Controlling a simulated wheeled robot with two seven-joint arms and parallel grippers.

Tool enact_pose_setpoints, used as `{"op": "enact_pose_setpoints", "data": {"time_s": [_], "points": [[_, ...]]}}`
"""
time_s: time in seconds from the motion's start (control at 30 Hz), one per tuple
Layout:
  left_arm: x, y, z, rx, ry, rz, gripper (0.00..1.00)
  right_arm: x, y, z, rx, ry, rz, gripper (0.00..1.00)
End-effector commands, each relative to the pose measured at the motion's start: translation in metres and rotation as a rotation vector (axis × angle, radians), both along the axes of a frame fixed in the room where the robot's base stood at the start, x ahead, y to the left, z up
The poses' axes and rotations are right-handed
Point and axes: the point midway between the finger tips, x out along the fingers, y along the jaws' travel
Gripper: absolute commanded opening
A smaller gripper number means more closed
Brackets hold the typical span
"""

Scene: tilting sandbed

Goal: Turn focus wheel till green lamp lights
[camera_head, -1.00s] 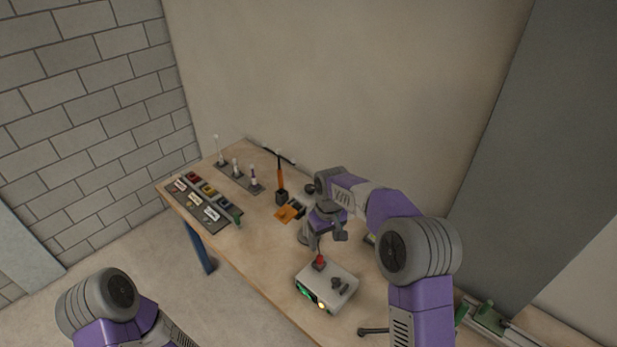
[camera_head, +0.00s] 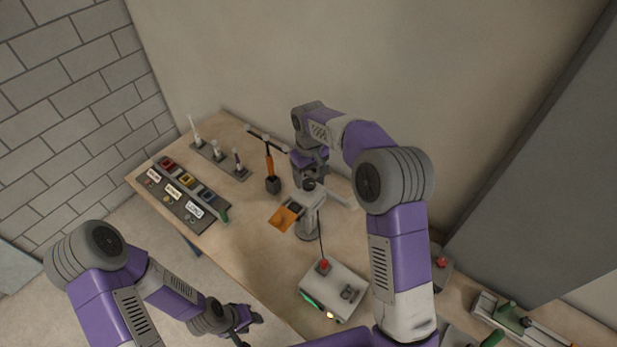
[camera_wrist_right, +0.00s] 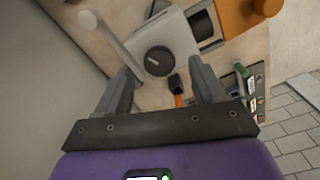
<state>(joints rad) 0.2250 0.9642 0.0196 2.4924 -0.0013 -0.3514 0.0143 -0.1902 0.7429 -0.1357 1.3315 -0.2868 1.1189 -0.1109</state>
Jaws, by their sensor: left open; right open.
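The focus wheel (camera_wrist_right: 158,60) is a dark round knob with a pale mark on the side of a light grey instrument (camera_wrist_right: 180,42). In the head view the instrument (camera_head: 309,222) stands on the table, beside an orange plate (camera_head: 283,217). My right gripper (camera_head: 311,176) is open at its upper part. In the right wrist view the wheel shows between and just beyond its fingertips (camera_wrist_right: 160,78); I see no contact. My left gripper (camera_head: 243,324) is open and empty near the table's front edge. A grey box (camera_head: 336,285) carries a green light (camera_head: 309,299) and a pale yellow lamp (camera_head: 330,315).
The box also has a red button (camera_head: 323,266) and a cable to the instrument. An orange-handled tool (camera_head: 269,162) stands behind. A tray of coloured blocks (camera_head: 182,194) and a rack (camera_head: 220,160) are at the left. A green-handled fixture (camera_head: 510,318) is at the right.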

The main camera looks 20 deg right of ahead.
Motion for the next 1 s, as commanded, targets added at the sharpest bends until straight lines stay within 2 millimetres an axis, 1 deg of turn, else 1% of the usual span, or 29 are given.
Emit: {"op": "enact_pose_setpoints", "data": {"time_s": [0.03, 0.2, 0.33, 0.53, 0.57, 0.9, 1.0], "points": [[0.001, 0.000, 0.000, 0.000, -0.001, 0.000, 0.43, -0.001, -0.001, -0.010, -0.001, 0.006, 0.000, 0.69], [0.001, 0.000, 0.001, 0.000, -0.002, 0.001, 0.43, 0.000, -0.001, -0.026, -0.001, 0.002, -0.001, 0.69], [0.001, 0.000, 0.001, 0.000, -0.002, 0.001, 0.43, 0.000, 0.000, -0.030, -0.001, 0.002, -0.001, 0.69], [0.001, 0.000, 0.001, 0.000, -0.002, 0.001, 0.43, 0.000, 0.000, -0.031, 0.000, 0.001, -0.001, 0.69], [0.001, 0.000, 0.001, 0.000, -0.002, 0.001, 0.43, 0.000, 0.000, -0.031, 0.000, 0.001, -0.001, 0.66], [0.001, 0.000, 0.001, 0.000, -0.002, 0.001, 0.43, 0.000, 0.000, -0.030, 0.000, 0.001, -0.001, 0.14], [0.001, 0.000, 0.001, 0.000, -0.002, 0.001, 0.43, 0.000, 0.000, -0.030, -0.001, 0.001, -0.003, 0.14]]}}
